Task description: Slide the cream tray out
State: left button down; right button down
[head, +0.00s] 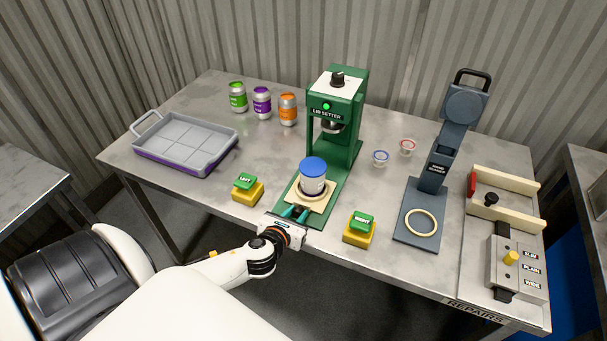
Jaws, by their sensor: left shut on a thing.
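The cream tray (323,203) sits at the front of the green lid setter (353,142), out from under its head. A white can with a blue lid (312,177) stands upright on the tray, in a dark ring. A green light glows on the lid setter. My right gripper is not in view.
Yellow button boxes with green tops, LEFT (247,190) and RIGHT (360,230), flank the tray. A grey tray (187,142) is at left, three cans (262,103) at the back. A hand sealer (423,213) and a repairs fixture (503,245) stand at right.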

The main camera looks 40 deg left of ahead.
pick_arm(q)
jog(key=shift+s+d, duration=0.25)
jog(key=shift+s, duration=0.6)
jog(key=shift+s+f, duration=0.1)
jog(key=shift+s, duration=0.05)
jog(key=c, duration=1.5)
grip_release()
jog(key=o, duration=0.4)
jog(key=shift+s, duration=0.2)
jog(key=b+v, duration=0.1)
jog(key=v, duration=1.1)
jog(key=shift+d, duration=0.1)
